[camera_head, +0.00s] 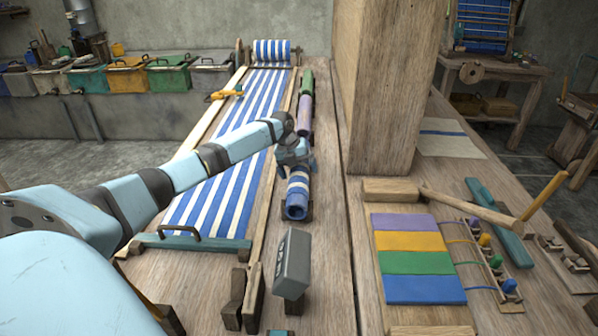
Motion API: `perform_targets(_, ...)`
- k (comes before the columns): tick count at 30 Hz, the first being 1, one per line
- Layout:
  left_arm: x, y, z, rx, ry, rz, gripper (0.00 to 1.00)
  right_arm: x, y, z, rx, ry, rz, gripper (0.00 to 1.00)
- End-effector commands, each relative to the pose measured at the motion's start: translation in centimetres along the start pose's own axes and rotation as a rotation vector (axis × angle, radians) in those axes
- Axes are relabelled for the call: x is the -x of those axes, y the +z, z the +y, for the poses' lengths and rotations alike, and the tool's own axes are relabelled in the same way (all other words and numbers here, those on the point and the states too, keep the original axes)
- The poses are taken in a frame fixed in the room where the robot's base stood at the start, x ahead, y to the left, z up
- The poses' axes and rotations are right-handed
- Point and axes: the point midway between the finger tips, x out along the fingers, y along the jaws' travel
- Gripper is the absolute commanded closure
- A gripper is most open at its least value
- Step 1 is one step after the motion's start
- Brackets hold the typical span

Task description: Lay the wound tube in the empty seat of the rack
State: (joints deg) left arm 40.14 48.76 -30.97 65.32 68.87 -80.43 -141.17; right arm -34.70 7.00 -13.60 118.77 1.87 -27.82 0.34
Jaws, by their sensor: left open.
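A blue-and-white striped wound tube (297,192) lies lengthwise on the wooden bench, right of the loom's striped cloth. Its near end faces me, and a dark support (309,212) shows beside it. My left gripper (297,163) is open at the far end of this tube, pointing down. Whether its fingers touch the tube cannot be told. Beyond it, in the same line, lie a purple tube (305,115) and a green tube (307,83). They seem to rest in the rack, whose seats are mostly hidden by the tubes and my arm. My right gripper is out of view.
The loom cloth (205,205) lies under my left arm. A grey block (292,263) and wooden uprights (243,298) stand nearer on the bench. A thick wooden post (385,90) rises at right.

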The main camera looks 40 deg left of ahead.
Motion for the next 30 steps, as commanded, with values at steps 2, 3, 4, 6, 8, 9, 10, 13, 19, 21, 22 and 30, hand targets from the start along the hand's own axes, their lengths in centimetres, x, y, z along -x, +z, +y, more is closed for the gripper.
perform_targets(2,1.4,0.1,0.0,-0.001,-0.001,-0.002,0.04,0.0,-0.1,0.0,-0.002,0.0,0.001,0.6)
perform_targets(3,2.2,0.1,0.0,-0.002,-0.001,-0.003,0.04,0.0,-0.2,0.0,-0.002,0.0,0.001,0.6)
perform_targets(4,2.8,0.1,0.0,-0.001,-0.001,-0.004,0.04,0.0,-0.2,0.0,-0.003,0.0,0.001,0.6)
perform_targets(6,4.5,0.1,0.0,-0.001,-0.001,-0.004,0.04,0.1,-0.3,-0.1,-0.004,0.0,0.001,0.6)
perform_targets(8,5.9,0.1,0.0,-0.001,-0.001,-0.004,0.04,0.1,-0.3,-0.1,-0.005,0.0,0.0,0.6)
perform_targets(9,6.9,0.1,0.0,-0.001,-0.001,-0.005,0.04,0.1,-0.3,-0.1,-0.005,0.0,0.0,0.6)
perform_targets(10,7.5,0.1,0.0,-0.001,-0.001,-0.004,0.04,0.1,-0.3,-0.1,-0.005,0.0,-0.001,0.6)
perform_targets(13,9.7,0.1,-0.1,-0.001,-0.002,-0.004,0.04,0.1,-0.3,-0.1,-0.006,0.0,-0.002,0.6)
perform_targets(19,12.3,0.0,-0.1,-0.001,-0.001,-0.002,0.04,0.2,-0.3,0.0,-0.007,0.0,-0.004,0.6)
perform_targets(21,12.8,0.0,-0.1,0.0,-0.001,-0.002,0.04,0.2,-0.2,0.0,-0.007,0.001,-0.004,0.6)
perform_targets(22,12.9,0.0,-0.1,0.0,-0.001,-0.002,0.04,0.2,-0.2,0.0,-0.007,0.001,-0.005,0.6)
perform_targets(30,13.1,0.0,-0.1,0.0,-0.001,-0.001,0.04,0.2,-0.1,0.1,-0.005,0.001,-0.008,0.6)
